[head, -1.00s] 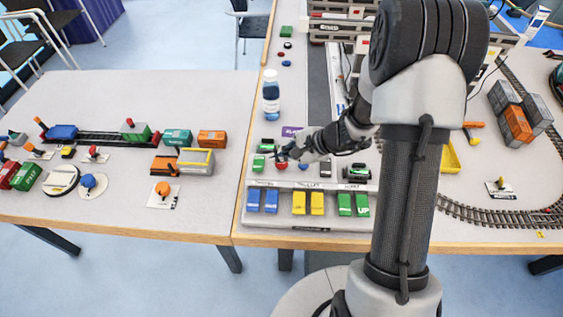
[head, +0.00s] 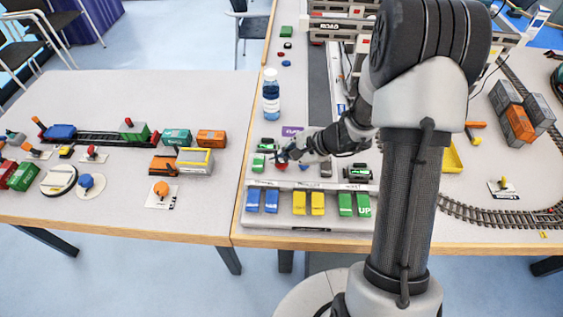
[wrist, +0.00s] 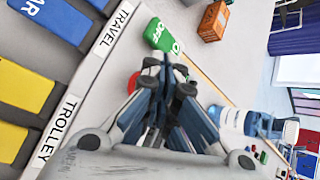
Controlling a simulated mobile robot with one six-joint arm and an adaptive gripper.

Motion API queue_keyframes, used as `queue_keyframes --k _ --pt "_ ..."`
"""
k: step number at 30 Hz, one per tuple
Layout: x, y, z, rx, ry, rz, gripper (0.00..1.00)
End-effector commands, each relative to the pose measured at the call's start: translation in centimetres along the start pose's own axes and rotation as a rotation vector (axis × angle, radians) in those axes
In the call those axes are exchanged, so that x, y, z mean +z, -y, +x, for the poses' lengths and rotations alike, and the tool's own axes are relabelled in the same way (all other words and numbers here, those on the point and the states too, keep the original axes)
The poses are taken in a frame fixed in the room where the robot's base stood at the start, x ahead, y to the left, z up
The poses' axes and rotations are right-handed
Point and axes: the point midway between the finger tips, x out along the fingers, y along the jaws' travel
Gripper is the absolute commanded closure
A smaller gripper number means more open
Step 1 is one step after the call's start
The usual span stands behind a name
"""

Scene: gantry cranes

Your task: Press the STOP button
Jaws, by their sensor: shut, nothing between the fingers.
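The red button (head: 281,166) is on the control panel (head: 308,231), just behind the strip of travel, trolley and hoist labels. I cannot read a label on it. My gripper (head: 279,156) is shut and empty, and its fingertips hover right by the red button, partly covering it. In the wrist view the closed fingertips (wrist: 165,62) point away along the panel, and a sliver of the red button (wrist: 133,82) shows beside them. Whether they touch it cannot be told.
Blue (head: 262,201), yellow (head: 308,203) and green (head: 354,205) buttons line the panel's front. A green switch (head: 259,162) sits left of my gripper. A bottle (head: 271,95) stands behind. A train table (head: 110,190) lies left, with tracks (head: 490,214) right.

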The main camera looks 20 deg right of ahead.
Motion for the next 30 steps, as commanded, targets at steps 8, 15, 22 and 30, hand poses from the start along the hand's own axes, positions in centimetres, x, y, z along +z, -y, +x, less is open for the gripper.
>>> queue_keyframes --k 8,15,22,30 --pt "-0.14 -0.12 0.18 0.0 0.0 0.0 1.0" --pt "-0.3 -0.27 0.39 0.0 0.0 0.0 1.0" --pt "-0.4 -0.37 0.53 0.0 0.0 0.0 1.0" --pt "-0.35 -0.33 0.46 0.0 -0.001 0.0 1.0"
